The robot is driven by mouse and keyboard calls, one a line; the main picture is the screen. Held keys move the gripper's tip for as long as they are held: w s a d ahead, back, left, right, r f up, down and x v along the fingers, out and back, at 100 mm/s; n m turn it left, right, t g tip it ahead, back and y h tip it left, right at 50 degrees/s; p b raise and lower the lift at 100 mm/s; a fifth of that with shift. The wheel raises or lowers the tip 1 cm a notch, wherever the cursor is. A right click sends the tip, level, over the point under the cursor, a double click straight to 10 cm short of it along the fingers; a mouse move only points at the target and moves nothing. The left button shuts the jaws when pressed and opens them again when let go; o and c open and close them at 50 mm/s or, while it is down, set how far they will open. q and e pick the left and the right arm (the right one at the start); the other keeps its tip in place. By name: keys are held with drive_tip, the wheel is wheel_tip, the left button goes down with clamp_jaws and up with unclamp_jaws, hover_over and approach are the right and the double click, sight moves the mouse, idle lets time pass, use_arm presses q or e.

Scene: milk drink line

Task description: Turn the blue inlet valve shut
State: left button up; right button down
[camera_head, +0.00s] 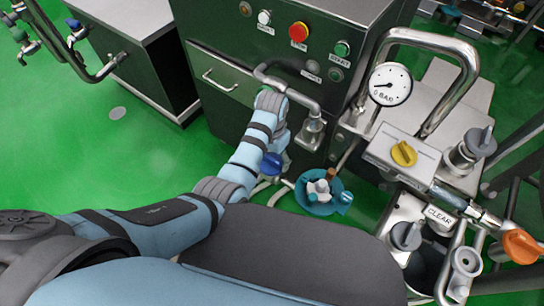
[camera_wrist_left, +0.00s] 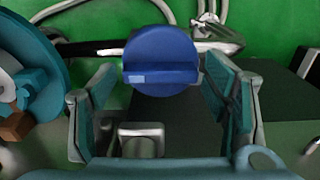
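The blue inlet valve (camera_head: 271,164) is a round blue knob low in front of the steel machine. In the left wrist view its face (camera_wrist_left: 160,48) shows a raised bar lying across the picture, with a pale mark on the left part. My left gripper (camera_wrist_left: 158,88) is open, with one teal-padded finger on each side of the knob. I cannot tell whether either finger touches it. In the head view my left wrist hides most of the gripper. My right gripper is not in view.
A teal bowl (camera_head: 321,209) with several small items stands right of the valve, close to my left gripper. The machine front (camera_head: 217,100) rises behind my arm. A gauge (camera_head: 390,84), a yellow knob (camera_head: 404,154) and an orange handle (camera_head: 521,246) are at the right.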

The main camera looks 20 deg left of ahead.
use_arm(q)
drive_tip(key=c, duration=0.8)
drive_tip(key=shift+o, duration=0.2)
drive_tip(key=shift+r+m+p, duration=0.2)
drive_tip(key=shift+m+p, duration=0.3)
drive_tip(key=shift+p, duration=0.35)
drive_tip(key=m+p, duration=0.5)
drive_tip(key=shift+m, duration=0.4)
drive_tip(key=m+p, duration=0.1)
drive_tip(key=m, duration=0.1)
drive_tip(key=shift+m, duration=0.3)
drive_tip(key=m+p, duration=0.1)
drive_tip(key=m, duration=0.1)
drive_tip(key=shift+f+m, duration=0.1)
drive_tip(key=shift+m, duration=0.3)
drive_tip(key=m, duration=0.5)
drive_tip(key=shift+m+p, duration=0.3)
drive_tip(key=shift+p, duration=0.05)
